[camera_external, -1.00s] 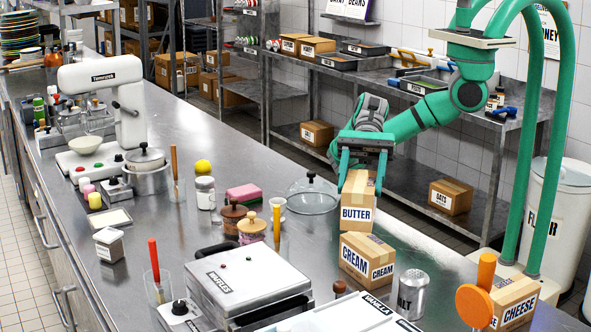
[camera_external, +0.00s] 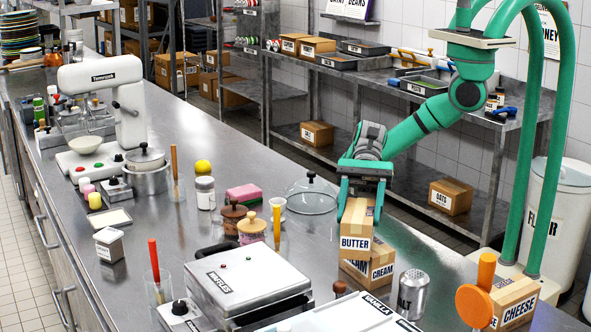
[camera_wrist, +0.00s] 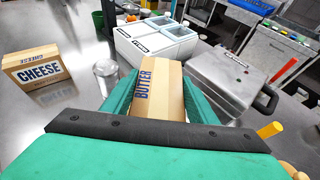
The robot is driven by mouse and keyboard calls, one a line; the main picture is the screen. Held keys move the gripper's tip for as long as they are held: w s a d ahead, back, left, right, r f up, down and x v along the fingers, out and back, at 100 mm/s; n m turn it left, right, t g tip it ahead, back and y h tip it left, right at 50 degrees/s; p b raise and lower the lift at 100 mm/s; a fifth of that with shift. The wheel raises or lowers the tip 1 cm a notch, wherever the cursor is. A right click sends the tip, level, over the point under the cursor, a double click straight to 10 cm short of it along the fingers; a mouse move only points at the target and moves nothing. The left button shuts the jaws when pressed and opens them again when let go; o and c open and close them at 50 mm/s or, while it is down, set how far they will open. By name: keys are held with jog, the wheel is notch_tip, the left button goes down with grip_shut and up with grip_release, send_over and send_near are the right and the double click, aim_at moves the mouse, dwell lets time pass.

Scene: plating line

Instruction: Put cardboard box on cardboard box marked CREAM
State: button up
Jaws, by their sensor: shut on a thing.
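A cardboard box marked BUTTER (camera_external: 356,231) is upright between the fingers of my gripper (camera_external: 363,190), which is shut on it. The BUTTER box also shows in the wrist view (camera_wrist: 160,92) between the green fingers (camera_wrist: 162,100). The cardboard box marked CREAM (camera_external: 382,266) stands on the steel counter. In the external view the BUTTER box covers the upper left part of the CREAM box, and whether they touch I cannot tell. The CREAM box is hidden in the wrist view.
A metal shaker (camera_external: 412,294) stands just right of the CREAM box. A box marked CHEESE (camera_external: 512,304) is farther right. A waffle maker (camera_external: 247,283) and a white VANILLA container (camera_external: 345,316) are at the front. A glass dome (camera_external: 311,198) stands to the left.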

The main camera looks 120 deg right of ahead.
jog(key=o, duration=1.7)
jog(key=shift+c, duration=0.2)
jog(key=shift+d+r, duration=0.1)
jog(key=shift+r, duration=0.15)
jog(key=v, duration=1.1)
jog(key=shift+s+d, duration=0.2)
jog(key=shift+s, duration=0.15)
